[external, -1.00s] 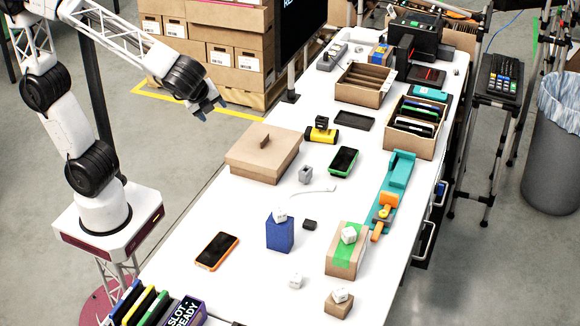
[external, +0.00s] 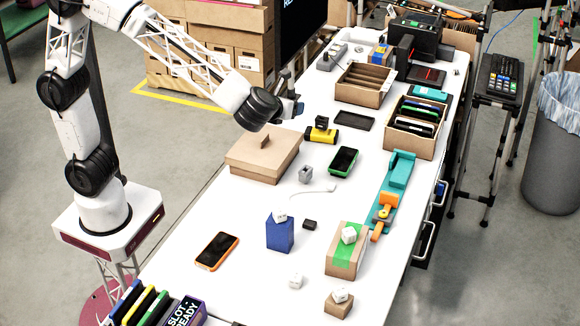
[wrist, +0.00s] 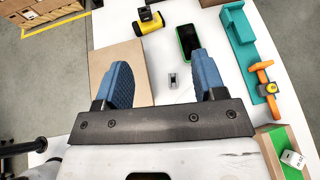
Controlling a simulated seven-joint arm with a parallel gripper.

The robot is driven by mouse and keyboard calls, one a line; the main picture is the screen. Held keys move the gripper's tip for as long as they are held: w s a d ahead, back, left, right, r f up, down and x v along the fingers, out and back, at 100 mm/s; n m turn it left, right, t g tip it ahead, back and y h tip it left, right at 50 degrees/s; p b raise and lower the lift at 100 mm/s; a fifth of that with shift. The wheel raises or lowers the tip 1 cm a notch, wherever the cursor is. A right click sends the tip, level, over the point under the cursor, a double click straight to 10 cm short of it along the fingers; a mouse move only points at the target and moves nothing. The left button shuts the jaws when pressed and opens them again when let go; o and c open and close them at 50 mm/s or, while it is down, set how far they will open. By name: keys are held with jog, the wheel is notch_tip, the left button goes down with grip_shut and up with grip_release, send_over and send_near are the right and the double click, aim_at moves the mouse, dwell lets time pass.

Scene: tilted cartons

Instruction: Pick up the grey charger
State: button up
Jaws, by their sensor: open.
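The grey charger (external: 305,174) is a small grey block standing on the white table, to the right of the lidded cardboard box. In the wrist view the grey charger (wrist: 172,80) shows between my two blue fingers, beyond them and nearer the right one. My gripper (external: 295,104) is open and empty. It is in the air above the table's left side, up and away from the charger. In the wrist view its spread fingers (wrist: 162,80) have nothing between them.
The lidded cardboard box (external: 262,155) stands left of the charger. A green-edged phone (external: 343,161) and a yellow-black tool (external: 321,132) lie behind it. White cubes sit on a blue box (external: 280,235) and a green-striped carton (external: 344,262). A teal fixture (external: 397,175) is at right.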

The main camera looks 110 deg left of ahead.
jog(key=w, duration=0.1)
send_near(302, 174)
jog(key=shift+m, duration=0.4)
jog(key=x, duration=0.4)
jog(key=shift+a+f, duration=0.3)
jog(key=shift+f, duration=0.1)
jog(key=shift+w+a+f+y, duration=0.15)
jog(key=shift+a+f, duration=0.1)
jog(key=shift+a, duration=0.35)
jog(key=shift+a+f+y, duration=0.15)
jog(key=shift+a+f, duration=0.1)
jog(key=shift+a, duration=0.35)
jog(key=shift+x, duration=2.55)
jog(key=shift+w, duration=0.1)
